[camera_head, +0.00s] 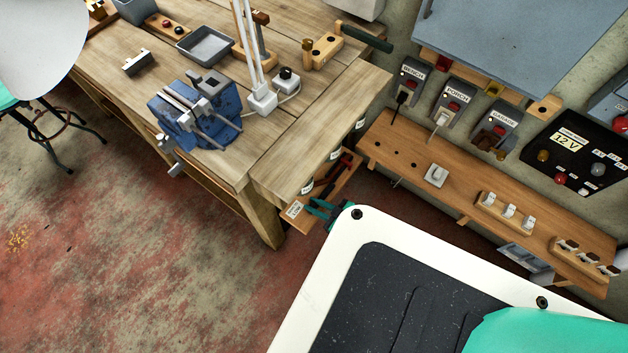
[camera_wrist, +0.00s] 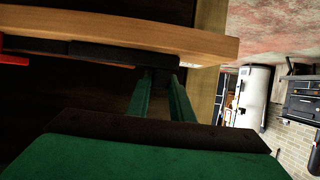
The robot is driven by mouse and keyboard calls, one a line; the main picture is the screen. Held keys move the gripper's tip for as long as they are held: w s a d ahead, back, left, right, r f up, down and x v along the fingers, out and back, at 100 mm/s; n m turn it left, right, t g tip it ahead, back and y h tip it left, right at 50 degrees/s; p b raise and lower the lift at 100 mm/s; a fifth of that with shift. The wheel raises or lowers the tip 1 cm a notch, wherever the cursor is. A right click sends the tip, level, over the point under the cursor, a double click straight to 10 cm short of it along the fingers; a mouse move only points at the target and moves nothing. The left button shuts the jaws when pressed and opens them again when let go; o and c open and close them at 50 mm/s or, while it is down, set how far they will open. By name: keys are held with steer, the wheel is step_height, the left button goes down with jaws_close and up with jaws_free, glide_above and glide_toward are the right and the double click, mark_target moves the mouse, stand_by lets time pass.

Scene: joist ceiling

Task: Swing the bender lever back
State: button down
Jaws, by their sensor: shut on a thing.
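My gripper (camera_head: 321,208), with green fingers, is low beside the bench's right front corner. It is at a narrow wooden board (camera_head: 324,192) that carries a long red-and-black bar (camera_head: 341,172). In the wrist view the green fingers (camera_wrist: 160,82) close together on a dark piece at the black end of the bar (camera_wrist: 100,50), beside the board's edge (camera_wrist: 130,30). The fingertips are partly hidden in shadow. A wooden block (camera_head: 322,52) with a dark green handle (camera_head: 367,38) stands on the bench's far right part. I cannot tell for certain which is the bender lever.
The workbench (camera_head: 300,125) holds a blue vise (camera_head: 195,112), a grey tray (camera_head: 205,45) and a white lamp base (camera_head: 262,99). A wooden shelf with switches (camera_head: 480,190) runs along the wall at right. A stool (camera_head: 50,125) stands far left.

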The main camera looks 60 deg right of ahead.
steer(key=shift+w+d+r, duration=0.15)
steer(key=shift+w+r, duration=0.1)
steer(key=shift+r, duration=0.15)
steer(key=c, duration=1.9)
jaws_free()
steer(key=shift+o, duration=0.2)
steer(key=shift+s+f, duration=0.1)
steer(key=shift+f, duration=0.05)
steer(key=v, duration=1.1)
steer(key=a+r+n+y, duration=0.1)
steer(key=a+r, duration=0.4)
steer(key=a, duration=0.6)
steer(key=s+a+r, duration=0.1)
steer(key=a+r, duration=0.4)
steer(key=a, duration=0.5)
steer(key=a+r+n+y, duration=0.1)
steer(key=a+r, duration=0.4)
steer(key=a, duration=0.6)
steer(key=w+a+r+t, duration=0.2)
steer(key=a+r, duration=0.4)
steer(key=r, duration=0.6)
steer(key=shift+w+a+r+m, duration=0.25)
steer(key=shift+w+a+m, duration=0.05)
steer(key=shift+w+a, duration=0.1)
